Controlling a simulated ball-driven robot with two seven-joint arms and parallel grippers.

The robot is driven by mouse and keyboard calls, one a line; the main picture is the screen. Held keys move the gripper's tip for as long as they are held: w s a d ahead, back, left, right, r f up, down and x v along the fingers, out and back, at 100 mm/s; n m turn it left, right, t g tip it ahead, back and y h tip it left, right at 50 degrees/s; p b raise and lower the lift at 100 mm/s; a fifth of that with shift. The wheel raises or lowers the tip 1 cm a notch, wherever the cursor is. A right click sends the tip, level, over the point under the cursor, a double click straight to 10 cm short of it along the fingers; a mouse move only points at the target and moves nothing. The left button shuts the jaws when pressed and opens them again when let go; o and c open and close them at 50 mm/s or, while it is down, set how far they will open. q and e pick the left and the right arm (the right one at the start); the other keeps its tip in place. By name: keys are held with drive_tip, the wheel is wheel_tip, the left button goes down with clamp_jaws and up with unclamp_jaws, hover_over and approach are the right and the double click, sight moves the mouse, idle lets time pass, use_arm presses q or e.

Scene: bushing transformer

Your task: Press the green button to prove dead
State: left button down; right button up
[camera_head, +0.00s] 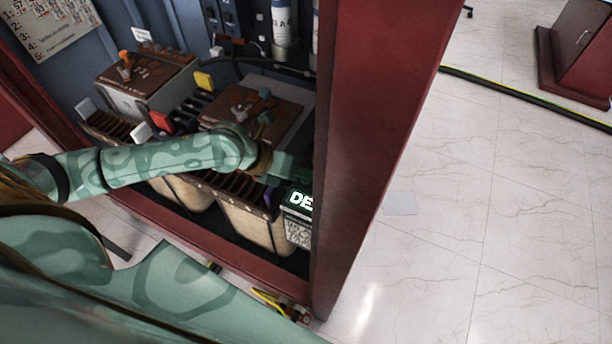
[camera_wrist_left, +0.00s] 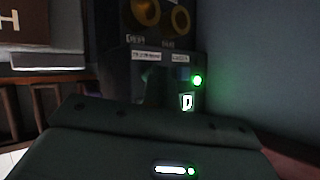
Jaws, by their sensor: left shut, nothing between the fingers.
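The green button (camera_wrist_left: 197,80) glows on the upper right of a dark device in the left wrist view. Below it, a small lit display shows part of a "D" (camera_wrist_left: 187,102). My left gripper (camera_head: 291,165) is inside the cabinet, just above that display, shut and empty. The green button is hidden in the head view, and contact with it cannot be told. My right gripper is not in view.
The red cabinet frame (camera_head: 365,130) rises close to the right of my left gripper. Brown-topped transformer blocks (camera_head: 148,78) with coloured tags stand around my arm. Yellow-and-black items (camera_head: 275,303) lie at the cabinet's front edge. Open tiled floor (camera_head: 480,230) lies right.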

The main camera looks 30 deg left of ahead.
use_arm(q)
drive_tip(key=shift+r, duration=0.1)
idle(0.3)
drive_tip(key=shift+r+p, duration=0.6)
drive_tip(key=shift+r, duration=0.15)
wheel_tip(320, 180, up, 5)
drive_tip(key=p, duration=0.3)
idle(0.3)
idle(0.5)
